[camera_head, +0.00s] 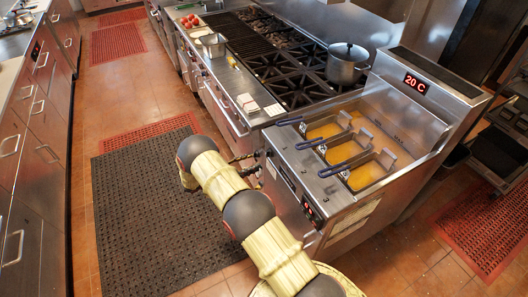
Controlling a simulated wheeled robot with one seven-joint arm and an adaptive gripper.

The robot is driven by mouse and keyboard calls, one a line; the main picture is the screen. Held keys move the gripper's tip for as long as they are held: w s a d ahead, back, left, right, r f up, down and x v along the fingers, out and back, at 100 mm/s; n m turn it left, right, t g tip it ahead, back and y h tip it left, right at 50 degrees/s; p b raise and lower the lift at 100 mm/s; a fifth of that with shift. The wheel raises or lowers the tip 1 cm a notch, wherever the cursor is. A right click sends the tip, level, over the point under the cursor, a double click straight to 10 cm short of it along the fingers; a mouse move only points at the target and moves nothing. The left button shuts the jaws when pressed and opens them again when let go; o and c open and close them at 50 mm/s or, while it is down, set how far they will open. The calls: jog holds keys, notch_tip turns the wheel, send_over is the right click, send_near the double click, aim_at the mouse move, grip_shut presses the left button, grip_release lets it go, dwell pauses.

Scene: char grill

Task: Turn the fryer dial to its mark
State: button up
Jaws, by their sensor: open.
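The steel fryer (350,212) stands at the right, with a "20 C" display (416,84) on its raised back. A dark control panel (283,175) runs along its front face. A small dark knob with red marks near it, which looks like the dial (311,214), sits at the panel's near end. The dial's mark is too small to make out. My gripper (255,166) is open, close to the fryer's front at the far end of the panel, apart from that knob. My arm partly hides the gripper, and I cannot tell whether it touches the fryer.
Several blue-handled baskets (345,150) sit in the fryer's oil, handles reaching over its front edge. A range with a pot (346,64) adjoins it. A black mat (150,215) covers the aisle floor. Steel drawers (42,130) line the left side.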

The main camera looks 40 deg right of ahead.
aim_at(269, 153)
jog(key=d+r, duration=0.1)
jog(key=d, duration=0.6)
jog(key=shift+s+d+r+n+t+h, duration=0.2)
jog(key=shift+s+d+n+t+h, duration=0.1)
jog(key=shift+s+d+h, duration=0.1)
jog(key=shift+c, duration=1)
jog(key=c, duration=1)
jog(key=shift+o, duration=0.2)
